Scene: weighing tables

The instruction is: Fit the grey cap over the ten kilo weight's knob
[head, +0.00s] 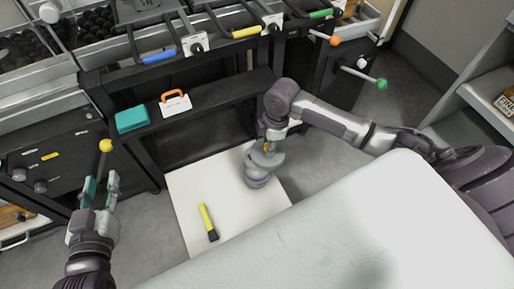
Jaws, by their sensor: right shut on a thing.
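A grey rounded weight (257,180) stands upright on a white surface in the middle of the head view. My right gripper (266,147) reaches down from above and is shut on a grey piece, which looks like the cap (270,159), right over the weight. The cap and the weight overlap in the picture, and I cannot tell whether the cap is seated or just above. The knob is hidden. My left gripper (102,182) is open and empty at the left, well away from the weight, with its fingers pointing up in the picture.
A yellow and black tool (208,222) lies on the white surface (187,192) left of the weight. A dark shelf behind holds a teal box (132,119) and a white case with an orange handle (175,104). A large pale surface (400,235) fills the lower right.

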